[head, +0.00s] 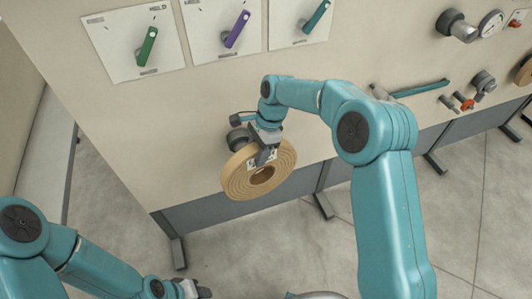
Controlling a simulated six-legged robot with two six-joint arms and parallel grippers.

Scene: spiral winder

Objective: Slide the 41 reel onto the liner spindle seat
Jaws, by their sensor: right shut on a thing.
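A tan ringed reel (238,184) with a round centre hole hangs in front of the panel, its face tilted toward me. My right gripper (264,157) is shut on its upper rim. A small pale label shows beside the fingers, too small to read. A dark round spindle seat (237,138) sticks out of the panel just behind and up-left of the reel. The reel covers part of this area, so I cannot tell whether the two touch. My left gripper (194,290) is low at the bottom edge, away from the reel, its jaws unclear.
Three white plates with a green handle (147,47), a purple handle (237,29) and a teal handle (317,17) line the panel top. At right are a gauge (491,24), a dark knob (455,25), a teal bar (420,89) and another tan reel (525,72). The floor in front is clear.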

